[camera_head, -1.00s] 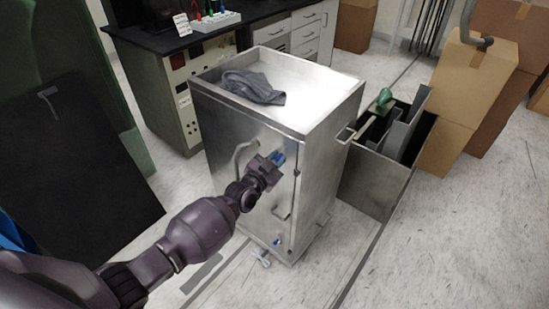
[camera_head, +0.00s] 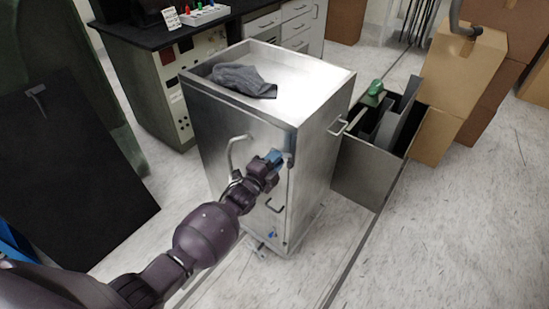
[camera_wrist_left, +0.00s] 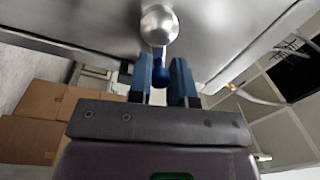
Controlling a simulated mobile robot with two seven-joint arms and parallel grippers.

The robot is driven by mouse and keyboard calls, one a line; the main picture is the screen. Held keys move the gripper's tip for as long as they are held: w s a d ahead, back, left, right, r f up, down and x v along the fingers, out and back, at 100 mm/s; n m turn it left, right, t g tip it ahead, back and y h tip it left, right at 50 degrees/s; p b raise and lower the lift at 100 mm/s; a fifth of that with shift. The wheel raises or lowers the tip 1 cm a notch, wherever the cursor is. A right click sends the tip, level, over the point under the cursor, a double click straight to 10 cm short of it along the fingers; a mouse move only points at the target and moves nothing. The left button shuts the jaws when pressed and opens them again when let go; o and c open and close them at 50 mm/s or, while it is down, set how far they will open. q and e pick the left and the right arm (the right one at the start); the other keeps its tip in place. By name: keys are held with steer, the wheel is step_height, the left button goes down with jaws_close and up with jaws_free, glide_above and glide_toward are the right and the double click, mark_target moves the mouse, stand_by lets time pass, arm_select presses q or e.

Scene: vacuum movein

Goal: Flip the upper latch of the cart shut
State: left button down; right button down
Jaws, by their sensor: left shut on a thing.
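The metal cart (camera_head: 235,120) stands upright in the middle of the head view, with its door front facing me. My left gripper (camera_head: 275,157) is at the upper right of the door, near the front right edge. In the left wrist view, its blue fingers (camera_wrist_left: 163,65) are shut on the upper latch. The latch has a round metal hub (camera_wrist_left: 159,24) and a dark blue tip (camera_wrist_left: 160,75) between the fingers. In the head view the gripper largely hides this latch. The lower latch (camera_head: 272,232), with a blue tip, shows near the door's bottom. My right gripper is not in view.
A curved door handle (camera_head: 231,150) lies left of my gripper. A grey cloth (camera_head: 243,80) lies on the cart top. An open bin (camera_head: 362,180) stands close on the cart's right; cardboard boxes (camera_head: 450,80) are beyond it. A dark panel (camera_head: 65,180) stands at the left.

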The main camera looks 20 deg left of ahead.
arm_select(q)
steer(key=shift+f+m, duration=0.35)
steer(key=shift+m, duration=0.45)
steer(key=shift+d+f+m+b, duration=0.1)
steer(key=shift+m+b, duration=0.3)
steer(key=shift+m, duration=0.7)
steer(key=c, duration=1)
jaws_free()
steer(key=shift+c, duration=0.2)
steer(key=shift+s, duration=0.15)
